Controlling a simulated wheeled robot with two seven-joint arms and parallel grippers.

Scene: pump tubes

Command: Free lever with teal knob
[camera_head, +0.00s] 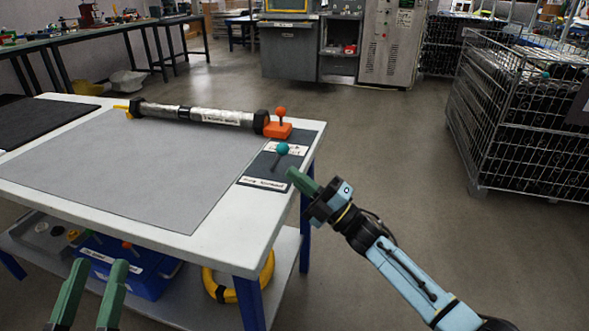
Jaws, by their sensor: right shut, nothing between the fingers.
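The lever with the teal knob (282,149) stands tilted on a dark grey panel (257,168) at the table's right edge. A second lever with an orange knob (281,112) rises from an orange block (278,130) just behind it. My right gripper (292,174) is shut and empty, with its green fingertips just below and to the right of the teal knob; they look apart from it, though depth is hard to judge. My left gripper (100,264) is at the bottom left, in front of the table, with its two green fingers apart and nothing between them.
A long silver tube (208,115) with black end fittings lies along the table's back edge and meets the orange block. The grey mat (140,170) is bare. Below are a blue bin (130,268) and a yellow hose coil (222,291). A wire cage (520,125) stands far right.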

